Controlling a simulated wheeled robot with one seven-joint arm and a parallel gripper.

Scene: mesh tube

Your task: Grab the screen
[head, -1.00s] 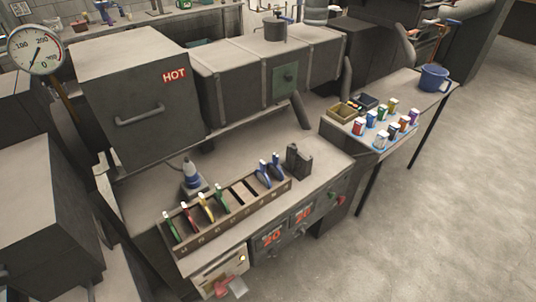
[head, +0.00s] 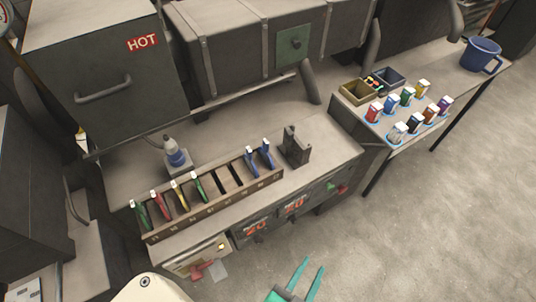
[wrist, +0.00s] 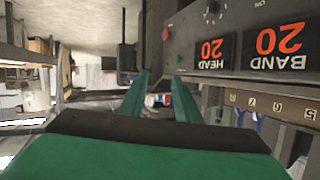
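Several thin pieces with coloured handles stand in a slotted wooden rack on the bench: a green one (head: 141,214), a red one (head: 160,204), a yellow one (head: 179,195), another green one (head: 199,187) and two blue ones (head: 260,158). Some slots between the green and blue pieces are empty. I cannot tell which piece, if any, is the screen. The rack (head: 215,216) has marks along its front. My gripper (head: 308,276) is open and empty, with teal fingers, in front of the bench and clear of the rack. Its fingers also show in the wrist view (wrist: 160,95).
Red "20" displays (head: 275,218) and knobs are on the bench front, close beside my gripper in the wrist view (wrist: 243,48). A box marked HOT (head: 105,75) stands behind. Coloured cartons (head: 407,97) and a blue mug (head: 481,54) sit on the right table. Open floor lies right.

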